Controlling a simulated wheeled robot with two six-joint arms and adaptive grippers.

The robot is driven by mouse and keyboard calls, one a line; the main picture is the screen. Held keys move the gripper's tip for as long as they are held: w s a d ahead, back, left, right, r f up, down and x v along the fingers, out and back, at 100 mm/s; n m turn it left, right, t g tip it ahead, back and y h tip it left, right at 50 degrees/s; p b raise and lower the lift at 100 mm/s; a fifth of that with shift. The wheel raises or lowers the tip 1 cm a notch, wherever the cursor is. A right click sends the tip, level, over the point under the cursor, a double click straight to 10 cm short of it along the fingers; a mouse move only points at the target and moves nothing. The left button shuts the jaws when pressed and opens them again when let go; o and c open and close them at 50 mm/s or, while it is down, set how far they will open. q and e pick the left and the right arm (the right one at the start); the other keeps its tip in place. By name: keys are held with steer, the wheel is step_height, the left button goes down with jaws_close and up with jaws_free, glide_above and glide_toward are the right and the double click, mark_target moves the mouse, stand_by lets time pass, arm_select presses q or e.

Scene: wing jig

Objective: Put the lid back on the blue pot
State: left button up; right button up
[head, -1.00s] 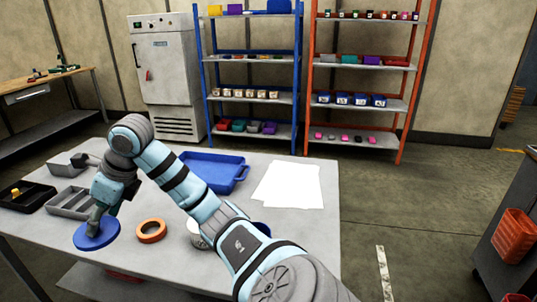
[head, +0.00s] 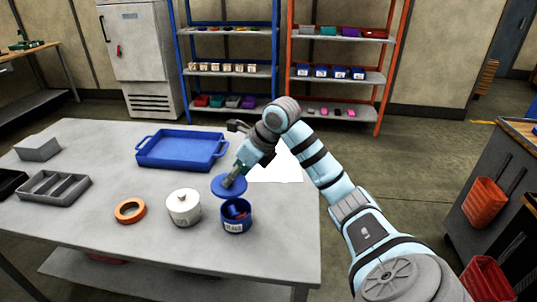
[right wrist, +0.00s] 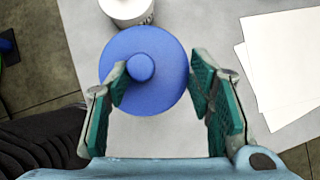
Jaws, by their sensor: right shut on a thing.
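The lid hides the pot there. My left gripper is out of view.
A white lidded pot (head: 183,210) stands close left of the blue pot, then an orange ring (head: 129,210). A blue tray (head: 180,150), grey divided tray (head: 72,203) and white paper (head: 280,172) lie on the table (head: 100,260). Table space in front of the pots is clear.

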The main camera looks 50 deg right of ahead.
steer(key=shift+s+d+f, duration=0.15)
steer(key=shift+d+f, duration=0.3)
steer(key=shift+f, duration=0.4)
steer(key=shift+d+f, duration=0.1)
steer(key=shift+f, duration=0.1)
step_height(320, 180, down, 5)
steer(key=b, duration=0.5)
steer(key=shift+f+b, duration=0.3)
steer(key=shift+f, duration=0.1)
steer(key=shift+s, duration=0.1)
steer(key=shift+f, duration=0.15)
steer(key=shift+p, duration=0.4)
stand_by(0.5)
